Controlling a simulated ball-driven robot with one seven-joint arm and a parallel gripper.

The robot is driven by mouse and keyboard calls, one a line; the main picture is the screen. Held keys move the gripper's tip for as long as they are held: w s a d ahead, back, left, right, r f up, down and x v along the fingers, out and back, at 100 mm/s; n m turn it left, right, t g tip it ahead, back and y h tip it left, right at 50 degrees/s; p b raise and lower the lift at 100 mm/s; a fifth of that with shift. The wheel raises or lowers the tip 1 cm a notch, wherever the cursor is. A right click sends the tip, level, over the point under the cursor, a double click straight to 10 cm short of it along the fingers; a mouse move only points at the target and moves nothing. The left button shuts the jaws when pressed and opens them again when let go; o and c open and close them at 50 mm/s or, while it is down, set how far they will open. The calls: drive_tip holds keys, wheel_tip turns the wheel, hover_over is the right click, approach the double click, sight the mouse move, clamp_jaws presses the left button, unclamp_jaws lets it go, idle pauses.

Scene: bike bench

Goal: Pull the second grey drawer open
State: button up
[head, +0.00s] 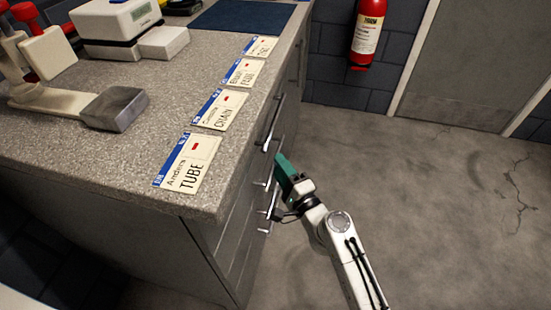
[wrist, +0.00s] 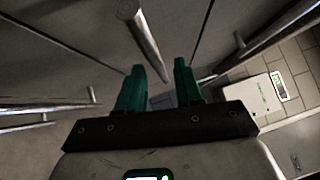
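The grey drawers (head: 234,238) are in the side of the bench, with metal bar handles. The uppermost handle in clear view (head: 272,125) is left of and above my gripper (head: 281,160) in the head view. Lower handles (head: 269,208) are partly near or behind it. The drawers look shut. In the wrist view my gripper (wrist: 159,67) has its two green fingers apart, with a visible gap. A metal bar handle (wrist: 144,40) runs toward that gap. I cannot tell whether it lies between the fingers or beyond them, or which drawer it belongs to.
The speckled bench top (head: 150,120) carries a row of labelled cards (head: 189,163), a metal-ended tool (head: 115,108) and a white scale (head: 105,20). A red fire extinguisher (head: 367,30) hangs on the wall. The concrete floor (head: 410,200) right of my arm is clear.

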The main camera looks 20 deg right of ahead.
drive_tip(key=shift+w+a+r, duration=0.1)
drive_tip(key=shift+w, duration=0.6)
drive_tip(key=shift+w+a+r, duration=0.1)
drive_tip(key=shift+w, duration=0.55)
clamp_jaws()
